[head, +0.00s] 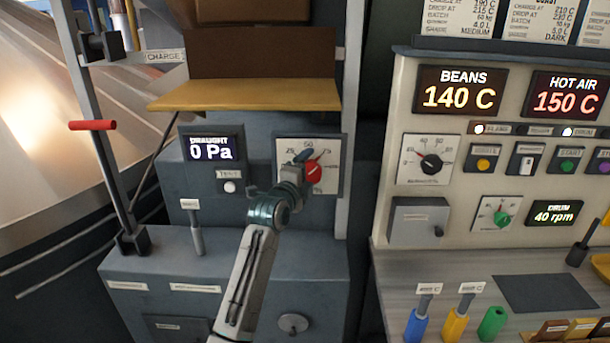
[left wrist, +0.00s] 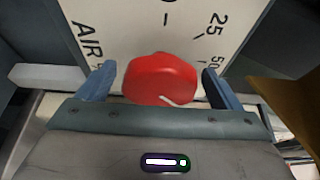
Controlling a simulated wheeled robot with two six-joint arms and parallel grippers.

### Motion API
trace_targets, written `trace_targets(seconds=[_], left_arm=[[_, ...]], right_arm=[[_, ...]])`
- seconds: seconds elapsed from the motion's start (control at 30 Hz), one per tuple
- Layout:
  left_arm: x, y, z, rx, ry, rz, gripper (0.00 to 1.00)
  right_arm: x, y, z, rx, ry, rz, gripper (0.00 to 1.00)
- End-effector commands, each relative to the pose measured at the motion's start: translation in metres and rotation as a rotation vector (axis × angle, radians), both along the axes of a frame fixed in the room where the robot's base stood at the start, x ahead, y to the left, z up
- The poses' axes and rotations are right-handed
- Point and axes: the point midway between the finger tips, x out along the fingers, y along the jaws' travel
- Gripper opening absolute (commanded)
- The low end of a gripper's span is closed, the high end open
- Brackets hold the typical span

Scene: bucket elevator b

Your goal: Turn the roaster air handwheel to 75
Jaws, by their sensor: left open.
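The roaster air handwheel is a red knob (head: 314,167) on a white dial plate (head: 331,150) with a scale around it, in the middle of the head view. The knob also shows in the left wrist view (left wrist: 160,80), with the word AIR and the marks 0, 25 and 50 around it. A white line shows on the knob's edge. My left gripper (head: 302,160) is in front of the dial. In the left wrist view its two blue fingers (left wrist: 158,84) stand on both sides of the knob with gaps, open. My right gripper is not in view.
A draught display (head: 211,150) reading 0 Pa is left of the dial. A yellow shelf (head: 245,96) juts out above. A lever with a red handle (head: 92,125) stands at the left. The control panel (head: 470,205) with displays and knobs is on the right.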

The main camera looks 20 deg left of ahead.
Motion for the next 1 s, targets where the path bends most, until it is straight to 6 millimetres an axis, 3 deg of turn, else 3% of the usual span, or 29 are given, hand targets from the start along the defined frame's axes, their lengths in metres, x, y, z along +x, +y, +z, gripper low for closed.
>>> trace_targets(seconds=[0.17, 0.6, 0.8, 1.0], left_arm=[[-0.013, 0.002, -0.003, 0.001, 0.000, 0.000, 0.86], [-0.091, 0.011, -0.003, 0.001, -0.001, 0.001, 0.86], [-0.106, 0.013, -0.001, 0.001, 0.000, 0.001, 0.86], [-0.107, 0.013, 0.000, 0.000, 0.000, 0.001, 0.86]], right_arm=[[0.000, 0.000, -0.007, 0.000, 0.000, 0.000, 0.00], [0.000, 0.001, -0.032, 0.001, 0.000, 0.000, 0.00], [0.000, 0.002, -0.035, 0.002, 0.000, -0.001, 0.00], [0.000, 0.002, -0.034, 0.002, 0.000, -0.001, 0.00]])
